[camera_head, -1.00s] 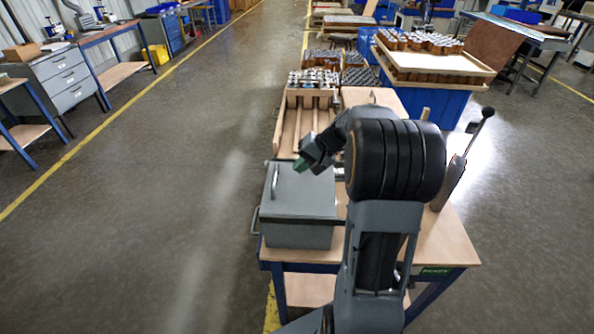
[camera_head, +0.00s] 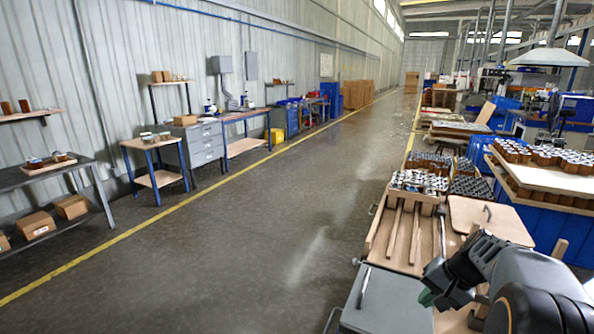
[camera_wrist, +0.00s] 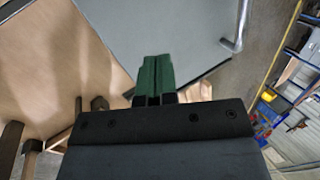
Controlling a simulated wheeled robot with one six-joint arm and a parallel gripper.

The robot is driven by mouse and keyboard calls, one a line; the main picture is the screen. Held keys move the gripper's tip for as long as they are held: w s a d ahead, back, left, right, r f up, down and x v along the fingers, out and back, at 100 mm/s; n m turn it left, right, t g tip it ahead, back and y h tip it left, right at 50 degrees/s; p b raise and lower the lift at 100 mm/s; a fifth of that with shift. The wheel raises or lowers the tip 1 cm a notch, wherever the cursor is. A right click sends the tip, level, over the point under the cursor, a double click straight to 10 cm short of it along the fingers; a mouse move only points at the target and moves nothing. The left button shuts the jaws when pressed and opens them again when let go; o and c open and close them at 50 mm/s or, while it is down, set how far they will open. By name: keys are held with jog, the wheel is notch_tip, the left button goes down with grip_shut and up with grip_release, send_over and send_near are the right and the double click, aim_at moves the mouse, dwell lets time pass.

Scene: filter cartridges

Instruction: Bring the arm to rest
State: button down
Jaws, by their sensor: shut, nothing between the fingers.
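My gripper (camera_head: 428,298) is at the lower right of the head view, over the grey lidded box (camera_head: 385,305) at the near end of the bench. In the wrist view my gripper (camera_wrist: 156,62) shows its green fingertips pressed together with nothing between them. The grey box lid (camera_wrist: 150,30) lies below and past the fingertips, with its metal handle (camera_wrist: 238,28) off to the right. My arm comes in from the lower right of the head view and hides part of the bench.
A wooden tray (camera_head: 374,246) with long slats lies behind the box, with several cartridges (camera_head: 418,180) at its far end. A wooden board (camera_head: 500,218) is at its right. The aisle floor (camera_head: 250,240) at left is clear.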

jog(key=s+a+r+n+t+h+p, duration=0.1)
jog(key=s+a+r+n+h, duration=0.1)
jog(key=s+a+n+h, duration=0.2)
jog(key=s+a+n, duration=0.3)
jog(key=s+a, duration=0.4)
jog(key=a, duration=0.4)
jog(key=shift+s+a+h, duration=0.3)
jog(key=shift+s+a, duration=0.05)
jog(key=shift+s, duration=0.05)
